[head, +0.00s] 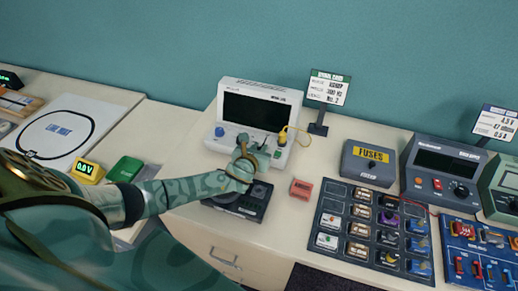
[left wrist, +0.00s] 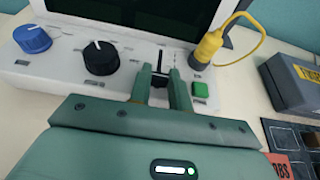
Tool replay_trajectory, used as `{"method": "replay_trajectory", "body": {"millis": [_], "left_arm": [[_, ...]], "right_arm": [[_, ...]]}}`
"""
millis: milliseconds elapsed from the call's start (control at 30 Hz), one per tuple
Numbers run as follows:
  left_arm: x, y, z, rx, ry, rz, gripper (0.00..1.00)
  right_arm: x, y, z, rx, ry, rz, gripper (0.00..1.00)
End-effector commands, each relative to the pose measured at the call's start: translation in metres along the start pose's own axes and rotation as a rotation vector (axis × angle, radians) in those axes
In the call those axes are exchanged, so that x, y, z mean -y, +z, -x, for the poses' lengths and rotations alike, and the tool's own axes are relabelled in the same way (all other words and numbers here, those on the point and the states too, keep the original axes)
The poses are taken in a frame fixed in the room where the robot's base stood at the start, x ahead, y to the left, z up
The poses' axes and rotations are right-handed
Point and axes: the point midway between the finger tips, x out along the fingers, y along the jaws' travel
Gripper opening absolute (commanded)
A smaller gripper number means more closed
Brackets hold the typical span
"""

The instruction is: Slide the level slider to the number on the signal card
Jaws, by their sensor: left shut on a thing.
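The white signal instrument (head: 262,93) with a dark screen stands at the back of the table. Its level slider (left wrist: 160,77) shows in the left wrist view as a dark knob in an upright slot, between a black dial and a green button. My left gripper (head: 246,152) reaches the instrument's front panel; its fingers (left wrist: 162,92) are shut on the slider knob, hiding part of it and the lower slot. The signal card (head: 329,88) stands upright on a dark holder right of the instrument; its small print is hard to read. My right gripper is not in view.
A yellow plug (left wrist: 208,48) with a cable sits right of the slider, and a blue knob (left wrist: 33,39) at the left. A dark box (head: 245,202) lies under my left arm. A fuse box (head: 368,163) and component board (head: 343,220) stand to the right.

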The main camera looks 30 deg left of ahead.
Motion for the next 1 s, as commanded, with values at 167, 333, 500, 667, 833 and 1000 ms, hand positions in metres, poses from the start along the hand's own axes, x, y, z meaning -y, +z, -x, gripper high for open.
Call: {"method": "replay_trajectory", "body": {"millis": [167, 333, 500, 667, 833, 1000], "left_arm": [[0.0, 0.007, -0.019, 0.001, 0.002, -0.001, 0.0], [0.0, 0.008, -0.021, 0.0, 0.0, -0.001, 0.0], [0.0, 0.008, -0.021, 0.0, 0.0, 0.0, 0.36], [0.0, 0.009, -0.021, 0.0, 0.0, 0.0, 0.42], [0.0, 0.009, -0.019, 0.0, 0.0, 0.0, 0.42], [0.0, 0.011, 0.003, -0.001, -0.001, 0.0, 0.42]], "right_arm": [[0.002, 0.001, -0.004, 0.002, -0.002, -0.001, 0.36], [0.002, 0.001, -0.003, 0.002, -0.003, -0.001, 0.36], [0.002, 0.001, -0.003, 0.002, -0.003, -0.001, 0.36], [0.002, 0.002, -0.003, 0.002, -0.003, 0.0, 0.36], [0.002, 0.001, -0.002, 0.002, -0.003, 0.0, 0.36], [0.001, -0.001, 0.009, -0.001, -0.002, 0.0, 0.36]]}}
